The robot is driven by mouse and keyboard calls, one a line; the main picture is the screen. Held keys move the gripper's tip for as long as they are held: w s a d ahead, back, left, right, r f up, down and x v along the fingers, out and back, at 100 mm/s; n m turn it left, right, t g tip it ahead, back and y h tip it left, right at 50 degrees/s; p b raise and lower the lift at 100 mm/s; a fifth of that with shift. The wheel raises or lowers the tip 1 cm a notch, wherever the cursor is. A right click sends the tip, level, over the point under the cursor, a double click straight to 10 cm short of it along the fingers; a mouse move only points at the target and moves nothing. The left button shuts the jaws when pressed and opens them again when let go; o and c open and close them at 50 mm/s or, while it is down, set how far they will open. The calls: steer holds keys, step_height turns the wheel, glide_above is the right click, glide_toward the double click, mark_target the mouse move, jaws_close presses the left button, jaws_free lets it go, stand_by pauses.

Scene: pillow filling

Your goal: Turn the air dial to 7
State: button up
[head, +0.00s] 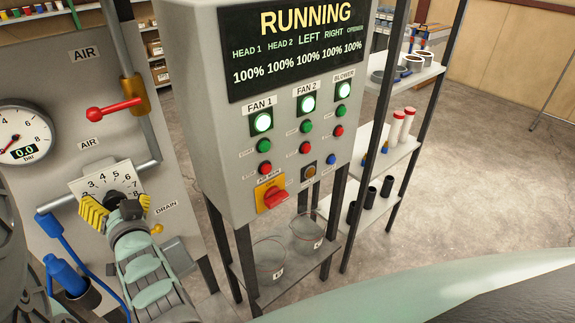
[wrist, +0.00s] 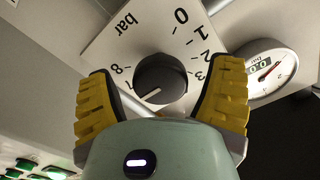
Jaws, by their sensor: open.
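The air dial is a black round knob (wrist: 160,80) on a white plate (wrist: 150,30) marked in bar. In the wrist view its white pointer line points down-left, close to the 7 mark. In the head view the knob (head: 114,198) is partly hidden by my gripper, and the plate (head: 82,187) shows several numbers. My gripper (wrist: 164,70) is open, its yellow fingers on either side of the knob with visible gaps. The gripper also shows in the head view (head: 118,208) in front of the dial.
A round gauge (head: 20,135) reading 0.0 is left of the dial. A red valve lever (head: 115,108) is above it, and a blue-handled drain part (head: 65,275) below. The control cabinet (head: 207,110) reads RUNNING and stands close on the right.

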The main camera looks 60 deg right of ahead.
steer(key=shift+s, duration=0.1)
steer(key=v, duration=0.7)
steer(key=shift+s, duration=0.2)
